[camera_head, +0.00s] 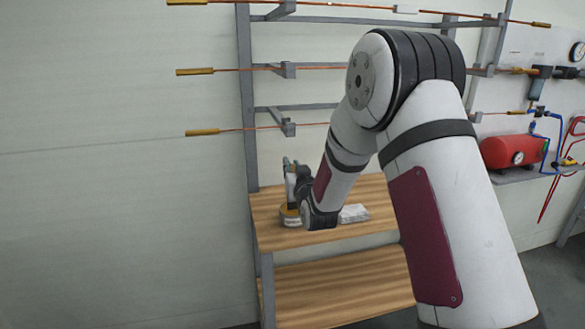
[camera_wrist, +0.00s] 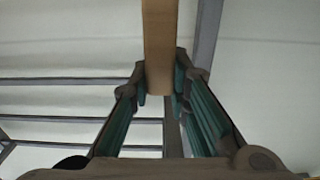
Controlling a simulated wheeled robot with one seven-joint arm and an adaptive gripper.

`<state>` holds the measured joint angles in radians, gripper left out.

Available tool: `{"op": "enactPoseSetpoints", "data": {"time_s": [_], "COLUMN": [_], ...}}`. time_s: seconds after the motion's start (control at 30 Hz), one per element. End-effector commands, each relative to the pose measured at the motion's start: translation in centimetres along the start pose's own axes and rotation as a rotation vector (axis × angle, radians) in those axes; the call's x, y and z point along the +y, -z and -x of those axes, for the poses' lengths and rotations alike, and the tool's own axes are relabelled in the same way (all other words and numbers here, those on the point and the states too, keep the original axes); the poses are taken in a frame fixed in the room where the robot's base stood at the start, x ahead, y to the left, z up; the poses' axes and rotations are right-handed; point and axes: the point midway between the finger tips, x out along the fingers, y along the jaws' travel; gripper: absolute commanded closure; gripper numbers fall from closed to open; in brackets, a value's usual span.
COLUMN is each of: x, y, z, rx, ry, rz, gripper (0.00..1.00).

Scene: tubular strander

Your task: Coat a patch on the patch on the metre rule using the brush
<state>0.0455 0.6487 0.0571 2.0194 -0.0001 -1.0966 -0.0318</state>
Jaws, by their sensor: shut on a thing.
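My gripper (camera_head: 291,172) is low over the left part of the wooden bench, partly hidden by my arm in the head view. In the wrist view its two fingers (camera_wrist: 159,88) are closed on a flat, light-brown wooden piece, which looks like the handle of the brush (camera_wrist: 159,42). This piece runs out of the top of the picture, so its far end and any bristles are hidden.
A crumpled-looking white item (camera_head: 354,213) lies on the bench top (camera_head: 278,241), right of my wrist. A grey rack post (camera_head: 246,100) with arms carrying thin copper rods (camera_head: 250,69) rises behind. A red tank (camera_head: 513,151) is at the right. The lower shelf (camera_head: 340,287) looks clear.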

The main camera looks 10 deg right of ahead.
Motion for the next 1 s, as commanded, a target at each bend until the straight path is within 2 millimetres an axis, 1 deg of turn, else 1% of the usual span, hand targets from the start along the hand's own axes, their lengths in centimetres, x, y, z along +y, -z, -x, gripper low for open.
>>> {"op": "enactPoseSetpoints", "data": {"time_s": [0.07, 0.8, 1.0], "x": [0.0, 0.0, 0.0], "y": [0.1, 6.0, 6.8], "z": [0.1, 0.1, 0.1], "rx": [-0.010, 0.001, 0.000], "ry": [0.000, 0.000, 0.000], "rz": [0.000, 0.000, 0.000], "gripper": [1.00, 1.00, 1.00]}}
